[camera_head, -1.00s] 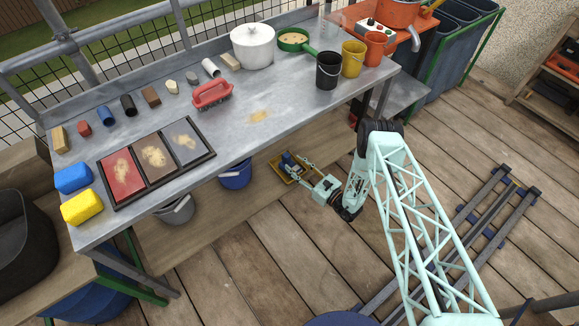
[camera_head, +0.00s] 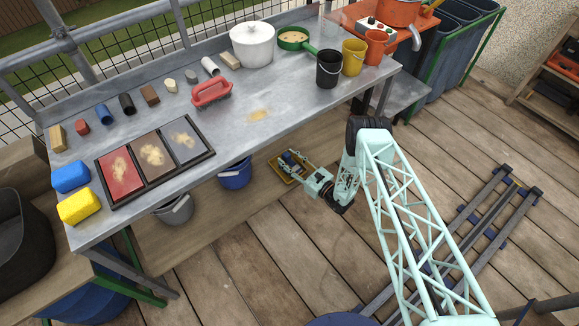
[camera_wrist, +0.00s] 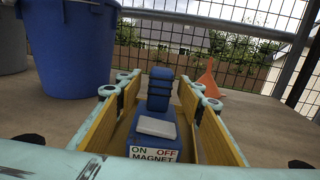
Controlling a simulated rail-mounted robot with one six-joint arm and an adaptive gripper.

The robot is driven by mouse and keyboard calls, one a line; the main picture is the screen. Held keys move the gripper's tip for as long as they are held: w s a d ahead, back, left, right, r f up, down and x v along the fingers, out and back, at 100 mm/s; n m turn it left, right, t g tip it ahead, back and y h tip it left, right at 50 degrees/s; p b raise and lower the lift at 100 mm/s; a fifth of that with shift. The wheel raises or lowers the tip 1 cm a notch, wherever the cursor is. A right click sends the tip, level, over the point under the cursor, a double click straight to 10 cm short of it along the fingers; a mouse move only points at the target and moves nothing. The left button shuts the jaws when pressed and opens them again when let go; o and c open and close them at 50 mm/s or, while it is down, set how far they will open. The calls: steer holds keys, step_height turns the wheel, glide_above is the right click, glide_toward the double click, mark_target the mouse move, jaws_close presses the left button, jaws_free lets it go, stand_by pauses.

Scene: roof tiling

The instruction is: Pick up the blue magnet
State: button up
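The blue magnet (camera_wrist: 156,126) has a grey top plate and an ON/OFF MAGNET label, and sits in the middle of the wrist view. A gap shows at the near left of the magnet; contact on the right side cannot be told. My gripper (camera_head: 297,167) also shows low beside the bench in the head view.
The metal bench (camera_head: 285,110) overhangs the shelf. A grey bucket (camera_head: 175,209) is further left under it.

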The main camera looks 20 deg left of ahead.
mark_target(288, 155)
stand_by(0.5)
jaws_close()
steer(key=shift+r, duration=0.2)
steer(key=shift+r, duration=0.45)
step_height(288, 155, up, 3)
steer(key=shift+f+p, duration=0.1)
steer(key=shift+p, duration=0.6)
steer(key=s+d+p, duration=0.1)
steer(key=s+d, duration=0.2)
steer(key=s, duration=0.4)
steer(key=s+d+r+p, duration=0.1)
steer(key=s+d, duration=0.2)
steer(key=s, duration=0.4)
steer(key=shift+s+d+p, duration=0.25)
steer(key=shift+d+p, duration=0.1)
steer(key=shift+p, duration=0.05)
